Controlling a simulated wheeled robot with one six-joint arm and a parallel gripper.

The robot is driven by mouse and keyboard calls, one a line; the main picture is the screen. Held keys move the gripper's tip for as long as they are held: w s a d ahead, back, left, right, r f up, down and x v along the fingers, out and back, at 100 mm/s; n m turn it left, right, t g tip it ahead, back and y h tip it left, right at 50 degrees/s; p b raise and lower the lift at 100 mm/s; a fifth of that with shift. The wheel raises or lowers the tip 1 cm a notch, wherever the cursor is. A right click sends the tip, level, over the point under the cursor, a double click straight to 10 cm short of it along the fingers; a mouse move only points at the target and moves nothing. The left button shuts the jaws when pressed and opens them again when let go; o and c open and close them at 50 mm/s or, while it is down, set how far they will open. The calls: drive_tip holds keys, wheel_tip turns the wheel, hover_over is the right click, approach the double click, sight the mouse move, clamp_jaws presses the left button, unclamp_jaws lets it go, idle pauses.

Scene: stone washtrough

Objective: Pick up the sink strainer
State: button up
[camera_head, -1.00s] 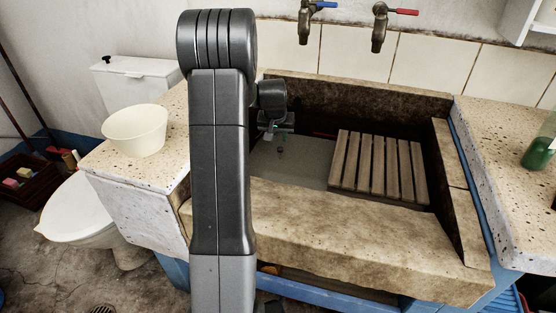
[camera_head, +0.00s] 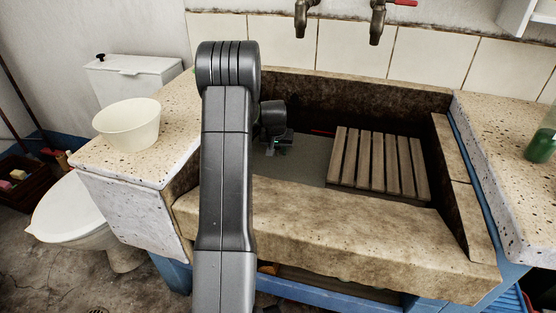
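My gripper (camera_head: 276,148) is low inside the left part of the stone trough (camera_head: 340,218), close to its grey floor (camera_head: 303,163). My dark arm stands in front of the trough's left end and covers part of it. The gripper is small and mostly dark here, and its finger gap is not clear. I cannot make out the sink strainer apart from the gripper. Whether anything is between the fingers cannot be told.
A slatted wooden board (camera_head: 378,165) lies in the trough, right of my gripper. Two taps (camera_head: 377,22) hang above the back wall. A white bowl (camera_head: 127,124) stands on the left counter (camera_head: 150,165). A green bottle (camera_head: 541,145) stands at the right.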

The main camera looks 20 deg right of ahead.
drive_tip(key=shift+r, duration=0.1)
clamp_jaws()
